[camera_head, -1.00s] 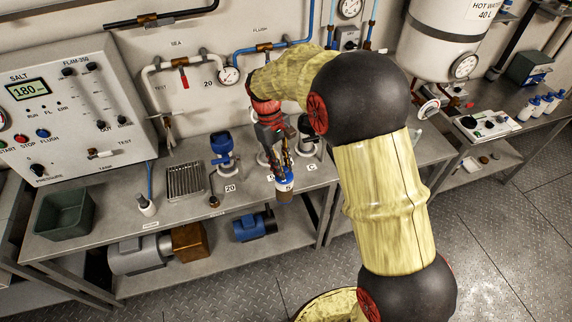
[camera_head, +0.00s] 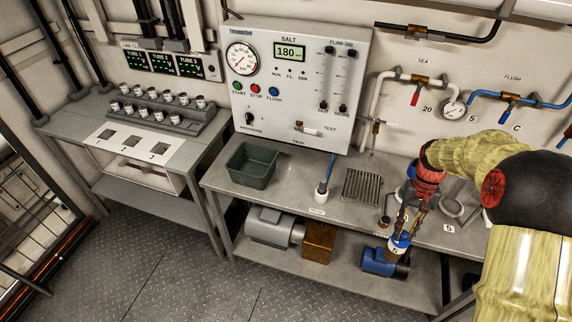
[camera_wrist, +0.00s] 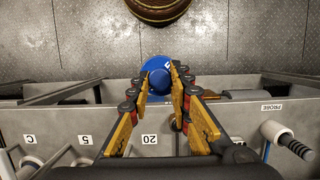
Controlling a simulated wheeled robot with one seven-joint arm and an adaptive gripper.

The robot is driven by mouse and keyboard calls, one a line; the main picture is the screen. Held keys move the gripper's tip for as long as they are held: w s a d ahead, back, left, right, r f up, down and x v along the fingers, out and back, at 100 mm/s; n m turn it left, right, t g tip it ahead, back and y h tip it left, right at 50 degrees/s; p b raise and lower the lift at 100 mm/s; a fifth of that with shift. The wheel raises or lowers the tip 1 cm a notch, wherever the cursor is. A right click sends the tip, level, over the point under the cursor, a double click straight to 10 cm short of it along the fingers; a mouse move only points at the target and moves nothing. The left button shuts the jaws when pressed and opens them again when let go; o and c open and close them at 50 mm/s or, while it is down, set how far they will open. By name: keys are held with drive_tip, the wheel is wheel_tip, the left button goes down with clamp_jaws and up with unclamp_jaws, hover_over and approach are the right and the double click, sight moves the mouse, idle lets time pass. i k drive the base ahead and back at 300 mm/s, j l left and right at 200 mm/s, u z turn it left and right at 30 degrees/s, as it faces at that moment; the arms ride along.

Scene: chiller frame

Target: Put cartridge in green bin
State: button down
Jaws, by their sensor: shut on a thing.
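My gripper (camera_head: 402,230) is shut on the cartridge (camera_head: 398,248), which has a blue top, a label with a 5 and a darker lower part. In the wrist view the cartridge's blue cap (camera_wrist: 158,70) sits between the tips of my gripper (camera_wrist: 159,84). The cartridge hangs at the bench's front edge, clear of the bench top. Its underside is hidden in the wrist view. The dark green bin (camera_head: 247,181) stands open on the left end of the bench, well to the left of my gripper. Its visible inside looks empty.
A probe (camera_head: 322,190) with a white base and a ribbed metal tray (camera_head: 362,187) stand on the bench between bin and gripper. A control panel (camera_head: 298,80) rises behind the bin. A blue pump (camera_head: 380,263) sits on the lower shelf.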

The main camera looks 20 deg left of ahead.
sight(254, 173)
drive_tip(key=j, duration=1.3)
drive_tip(key=k+j, duration=0.1)
drive_tip(key=j, duration=1.2)
